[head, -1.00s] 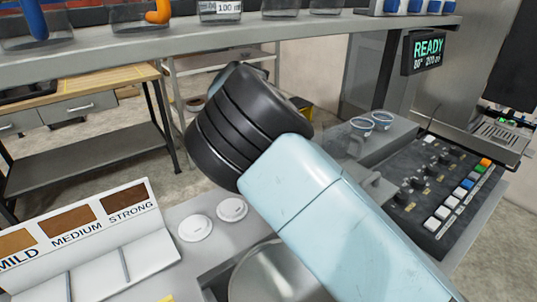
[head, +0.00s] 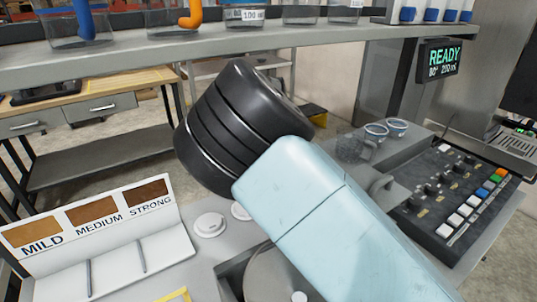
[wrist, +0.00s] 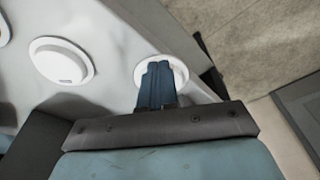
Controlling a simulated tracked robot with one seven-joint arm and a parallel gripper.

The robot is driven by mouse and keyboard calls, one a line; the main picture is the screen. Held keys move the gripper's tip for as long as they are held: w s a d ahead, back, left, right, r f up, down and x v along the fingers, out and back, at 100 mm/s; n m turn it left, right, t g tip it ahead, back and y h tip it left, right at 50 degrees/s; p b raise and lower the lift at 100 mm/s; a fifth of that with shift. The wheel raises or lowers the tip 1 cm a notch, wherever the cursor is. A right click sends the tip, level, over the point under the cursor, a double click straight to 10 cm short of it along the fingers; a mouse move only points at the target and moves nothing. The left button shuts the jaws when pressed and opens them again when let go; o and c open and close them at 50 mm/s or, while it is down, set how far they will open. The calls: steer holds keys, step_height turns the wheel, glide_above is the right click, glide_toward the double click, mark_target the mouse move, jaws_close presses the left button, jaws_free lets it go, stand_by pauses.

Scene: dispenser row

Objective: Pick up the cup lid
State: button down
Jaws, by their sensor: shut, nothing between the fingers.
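Two round white cup lids lie flat on the grey counter in the head view: one lid (head: 209,225) is in full view, the other lid (head: 240,211) is partly hidden by my arm. In the wrist view one lid (wrist: 62,61) lies to the left of my gripper. Another lid (wrist: 180,74) is behind the fingertips and partly covered by them. My gripper (wrist: 157,68) has its dark blue fingers shut together with nothing between them. Whether the fingertips touch that lid I cannot tell. In the head view the fingers are hidden behind my arm.
A white stand labelled MILD, MEDIUM, STRONG (head: 92,240) is at the left. A round metal basin (head: 268,275) is sunk in the counter near my arm. A button panel (head: 462,195) and glass cups (head: 377,131) are at the right. A shelf (head: 200,45) crosses above.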

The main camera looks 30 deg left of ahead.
steer(key=w+d, duration=0.2)
steer(key=d, duration=0.3)
steer(key=shift+w, duration=0.4)
steer(key=shift+s+a+f, duration=0.1)
steer(key=shift+f, duration=0.45)
steer(key=shift+s+f, duration=0.1)
steer(key=shift+f, duration=0.2)
steer(key=shift+f, duration=0.1)
steer(key=shift+s+a, duration=0.65)
steer(key=shift+a, duration=0.3)
steer(key=shift+a+r, duration=0.1)
steer(key=shift+r, duration=0.45)
steer(key=shift+w+r, duration=0.15)
steer(key=shift+w, duration=0.05)
